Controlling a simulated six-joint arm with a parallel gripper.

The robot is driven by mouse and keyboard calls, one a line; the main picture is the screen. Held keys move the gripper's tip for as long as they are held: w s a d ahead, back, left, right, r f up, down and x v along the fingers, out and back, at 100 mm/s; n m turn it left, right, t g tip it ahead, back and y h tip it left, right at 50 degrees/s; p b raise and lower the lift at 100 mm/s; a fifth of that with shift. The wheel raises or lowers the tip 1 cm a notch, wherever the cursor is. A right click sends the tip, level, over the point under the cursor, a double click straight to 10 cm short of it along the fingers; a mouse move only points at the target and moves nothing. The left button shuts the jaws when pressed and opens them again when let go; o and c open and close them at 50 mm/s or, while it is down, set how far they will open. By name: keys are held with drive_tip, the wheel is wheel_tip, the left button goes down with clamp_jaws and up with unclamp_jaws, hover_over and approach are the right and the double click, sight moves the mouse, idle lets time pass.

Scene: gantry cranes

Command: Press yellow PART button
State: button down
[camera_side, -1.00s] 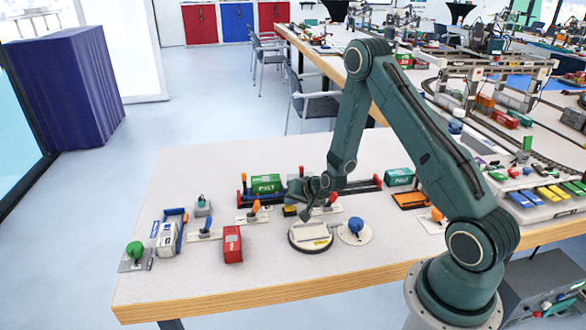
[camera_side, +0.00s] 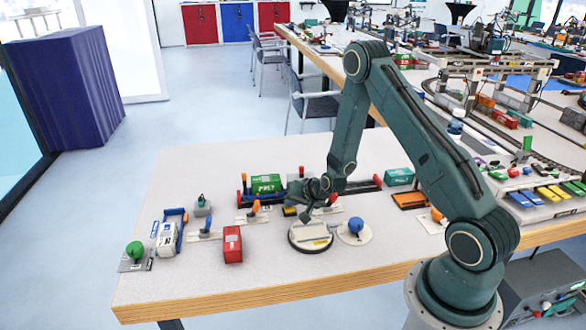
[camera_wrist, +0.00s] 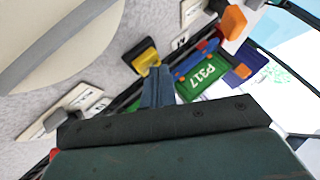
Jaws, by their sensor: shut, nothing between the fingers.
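In the side view the yellow button (camera_side: 290,211) is a small patch just left of my gripper (camera_side: 304,216). My gripper (camera_wrist: 159,70) is shut and empty, with its blue-grey fingers pointing down toward the table. In the wrist view the fingertips appear right beside the button's lower right edge; I cannot tell whether they touch it. The label on the plate is too small to read.
A round turntable (camera_side: 312,235), a blue knob (camera_side: 356,225) and a red container (camera_side: 232,244) stand nearby.

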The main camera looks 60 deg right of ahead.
sight(292, 209)
drive_tip(key=shift+r, duration=0.95)
drive_tip(key=shift+r, duration=0.1)
drive_tip(key=shift+r, duration=2.4)
drive_tip(key=shift+r, duration=0.1)
